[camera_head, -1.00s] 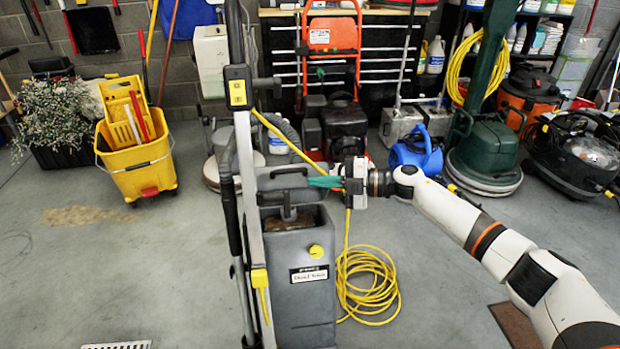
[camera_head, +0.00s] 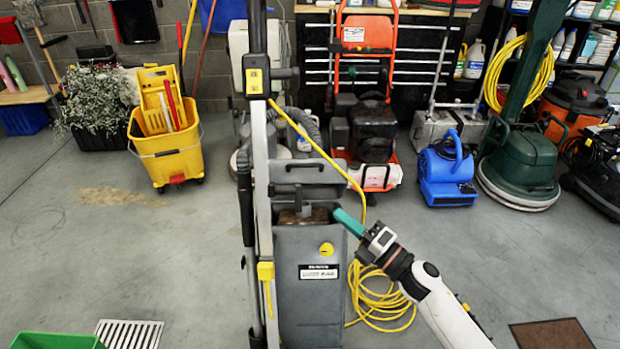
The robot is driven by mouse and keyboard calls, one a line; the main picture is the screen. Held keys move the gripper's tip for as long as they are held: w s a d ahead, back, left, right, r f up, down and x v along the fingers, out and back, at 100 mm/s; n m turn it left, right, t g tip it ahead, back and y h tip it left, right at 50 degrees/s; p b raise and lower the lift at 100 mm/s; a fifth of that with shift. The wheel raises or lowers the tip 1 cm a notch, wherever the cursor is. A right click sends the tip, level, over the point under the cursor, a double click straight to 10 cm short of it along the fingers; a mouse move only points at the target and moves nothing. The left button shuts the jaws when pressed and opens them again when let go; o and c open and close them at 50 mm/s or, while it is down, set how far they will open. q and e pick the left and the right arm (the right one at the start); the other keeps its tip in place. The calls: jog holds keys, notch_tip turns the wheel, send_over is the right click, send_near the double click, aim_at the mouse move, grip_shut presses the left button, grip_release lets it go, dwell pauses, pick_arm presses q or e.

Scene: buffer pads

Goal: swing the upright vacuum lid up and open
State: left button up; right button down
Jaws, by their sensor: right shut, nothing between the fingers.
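The upright vacuum (camera_head: 308,285) stands in the middle, grey with a yellow knob and a white label. Its lid (camera_head: 310,172) is swung up at the back of the body's top, and its broad face shows. A brownish opening (camera_head: 303,215) shows below it. My right gripper (camera_head: 348,222) has teal fingers, shut with nothing between them. It is at the upper right edge of the vacuum body, below the lid; I cannot tell whether it touches the body. My left gripper is not in view.
A yellow cord (camera_head: 385,300) lies coiled right of the vacuum. A yellow mop bucket (camera_head: 170,155) stands left, a blue blower (camera_head: 446,178) and green floor machine (camera_head: 520,165) right. A green container (camera_head: 57,341) is at the bottom left. Floor on both sides is mostly clear.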

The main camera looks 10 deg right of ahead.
aim_at(314, 177)
jog(key=x, duration=0.4)
jog(key=w+d+x, duration=0.1)
jog(key=x, duration=0.2)
jog(key=d+x, duration=0.1)
jog(key=x, duration=0.3)
jog(key=shift+w+r, duration=0.4)
jog(key=shift+w, duration=0.05)
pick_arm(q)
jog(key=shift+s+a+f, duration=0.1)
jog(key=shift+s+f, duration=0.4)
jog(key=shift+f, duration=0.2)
pick_arm(e)
jog(key=shift+w, duration=0.1)
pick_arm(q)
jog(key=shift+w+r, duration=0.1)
pick_arm(e)
jog(key=shift+w+r, duration=0.1)
